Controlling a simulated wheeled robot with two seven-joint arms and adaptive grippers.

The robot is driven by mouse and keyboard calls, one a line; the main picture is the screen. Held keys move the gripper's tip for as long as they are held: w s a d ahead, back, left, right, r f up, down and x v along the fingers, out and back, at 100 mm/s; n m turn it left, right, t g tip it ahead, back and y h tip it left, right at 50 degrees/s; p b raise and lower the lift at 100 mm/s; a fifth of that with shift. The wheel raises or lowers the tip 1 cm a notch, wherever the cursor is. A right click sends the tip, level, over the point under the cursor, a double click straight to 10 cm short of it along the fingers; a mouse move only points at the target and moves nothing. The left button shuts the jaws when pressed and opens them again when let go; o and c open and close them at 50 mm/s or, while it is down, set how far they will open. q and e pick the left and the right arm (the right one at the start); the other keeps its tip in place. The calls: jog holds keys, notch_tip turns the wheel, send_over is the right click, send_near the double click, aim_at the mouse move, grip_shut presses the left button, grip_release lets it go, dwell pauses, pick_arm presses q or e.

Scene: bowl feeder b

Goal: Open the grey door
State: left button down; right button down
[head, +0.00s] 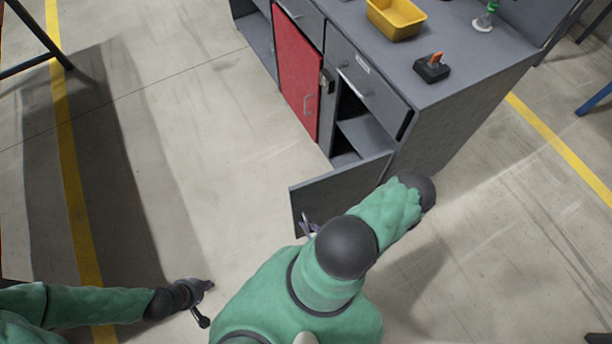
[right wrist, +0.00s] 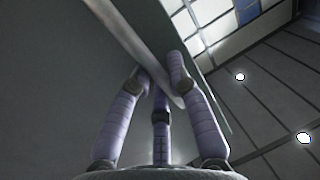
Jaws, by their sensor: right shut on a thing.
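The grey door (head: 338,192) of the cabinet stands swung out, with the dark inside of its compartment showing behind it. My right gripper (head: 307,226) is at the outer face of the door, near its free edge, partly hidden by my green right arm. In the right wrist view its purple fingers (right wrist: 160,90) are closed around a grey bar-like part (right wrist: 140,50) that lies along the door; I cannot tell whether this is the handle or an edge. My left gripper (head: 206,302) is low at the left, away from the cabinet, with its fingers apart and nothing between them.
A red door (head: 297,75) beside the open compartment is closed, and a grey drawer (head: 362,78) sits above the opening. A yellow bin (head: 396,18) and a small dark box with an orange part (head: 432,68) stand on the top. The floor left of the cabinet is clear.

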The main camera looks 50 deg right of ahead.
jog(key=shift+s+a, duration=0.2)
jog(key=shift+s, duration=0.15)
jog(key=c, duration=1.4)
grip_release()
jog(key=shift+c, duration=0.2)
jog(key=shift+s, duration=0.1)
jog(key=s+a, duration=0.1)
jog(key=s, duration=1)
jog(key=shift+s+a, duration=0.15)
jog(key=shift+s, duration=0.2)
jog(key=shift+a, duration=0.1)
